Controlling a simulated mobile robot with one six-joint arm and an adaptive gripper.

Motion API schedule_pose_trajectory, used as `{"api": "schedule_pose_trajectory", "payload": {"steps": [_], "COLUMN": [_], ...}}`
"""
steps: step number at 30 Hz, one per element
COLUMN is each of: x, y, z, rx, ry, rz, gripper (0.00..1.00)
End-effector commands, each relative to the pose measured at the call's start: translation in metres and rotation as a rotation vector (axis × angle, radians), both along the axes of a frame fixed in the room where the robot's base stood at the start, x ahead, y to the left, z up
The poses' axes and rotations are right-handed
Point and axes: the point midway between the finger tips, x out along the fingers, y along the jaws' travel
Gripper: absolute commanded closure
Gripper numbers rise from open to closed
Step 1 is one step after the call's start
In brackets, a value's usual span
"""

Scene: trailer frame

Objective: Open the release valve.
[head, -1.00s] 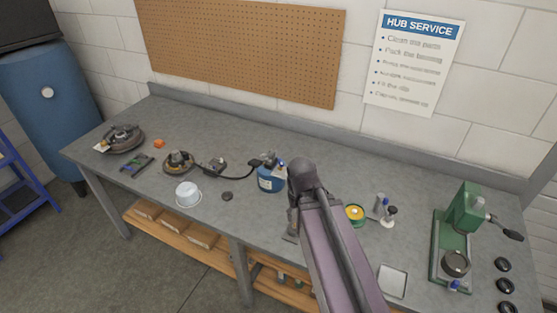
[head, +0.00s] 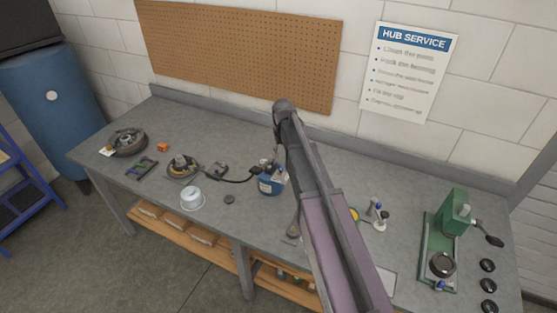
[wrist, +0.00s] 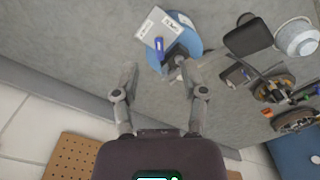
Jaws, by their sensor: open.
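A blue canister (head: 269,187) stands on the bench, with a dark hose joined to fittings at its top. In the wrist view the canister (wrist: 186,60) lies beyond my fingertips, with a pale grey plate (wrist: 154,26) and a small blue lever-like part (wrist: 159,44) over it. I cannot tell for certain which part is the release valve. My gripper (wrist: 160,68) is open, with its fingers spread and nothing between them. It points toward the canister and appears apart from it. In the head view my arm hides most of the gripper.
A green press (head: 447,240) stands at right. The pegboard (head: 240,52) and wall bound the back.

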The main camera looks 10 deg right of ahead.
Motion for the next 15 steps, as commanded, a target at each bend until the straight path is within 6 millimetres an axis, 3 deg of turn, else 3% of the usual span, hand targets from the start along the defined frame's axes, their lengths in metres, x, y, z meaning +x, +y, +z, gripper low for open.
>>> {"api": "schedule_pose_trajectory", "payload": {"steps": [1, 6, 15], "x": [0.021, 0.048, 0.053], "y": [0.0, 0.001, 0.002], "z": [0.01, 0.019, 0.019], "rx": [0.0, 0.0, 0.0], "ry": [0.0, 0.0, 0.0], "rz": [0.006, 0.019, 0.023], "gripper": [0.44, 0.44, 0.44]}}
